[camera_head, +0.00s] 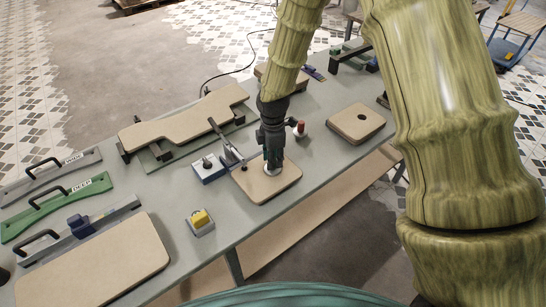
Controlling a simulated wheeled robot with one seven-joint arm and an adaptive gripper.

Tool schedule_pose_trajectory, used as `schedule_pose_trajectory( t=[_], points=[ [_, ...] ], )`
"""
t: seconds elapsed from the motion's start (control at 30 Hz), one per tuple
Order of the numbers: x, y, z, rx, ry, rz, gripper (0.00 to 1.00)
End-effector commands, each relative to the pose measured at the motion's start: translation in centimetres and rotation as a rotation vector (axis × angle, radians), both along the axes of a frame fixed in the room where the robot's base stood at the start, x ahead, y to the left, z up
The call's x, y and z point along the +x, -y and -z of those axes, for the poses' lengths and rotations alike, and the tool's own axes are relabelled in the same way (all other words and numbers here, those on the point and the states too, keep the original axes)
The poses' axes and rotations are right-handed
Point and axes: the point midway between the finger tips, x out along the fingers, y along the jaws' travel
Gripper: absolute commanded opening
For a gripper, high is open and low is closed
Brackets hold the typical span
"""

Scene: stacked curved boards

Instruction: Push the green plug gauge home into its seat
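A pale metal disc (273,169) shows at the fingertips, at the board's top face. It may be part of the green plug gauge, but no green handle can be told apart from the dark fingers. The seat is hidden under the disc and gripper. The fingers overlap in this view, so I cannot tell whether they are open or shut on something.
A red-topped piece (299,129) stands just right of my gripper. A toggle clamp (229,151) and a blue-and-white box (208,167) are close on the left. Another holed board (356,123) lies right, with bare table between.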

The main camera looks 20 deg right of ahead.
Motion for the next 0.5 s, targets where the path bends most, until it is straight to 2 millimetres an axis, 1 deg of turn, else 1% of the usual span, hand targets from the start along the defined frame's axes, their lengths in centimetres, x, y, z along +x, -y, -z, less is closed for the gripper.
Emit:
schedule_pose_trajectory(
  t=[0.03,0.07,0.37,0.5],
  points=[
    [0.01,0.0,-0.03,0.0,0.0,0.0,0.42],
    [0.01,0.0,-0.03,0.0,0.0,0.0,0.47],
    [0.0,0.0,-0.05,0.0,0.0,0.0,0.47],
    [0.04,0.0,-0.67,0.0,0.001,0.0,0.47]
  ],
)
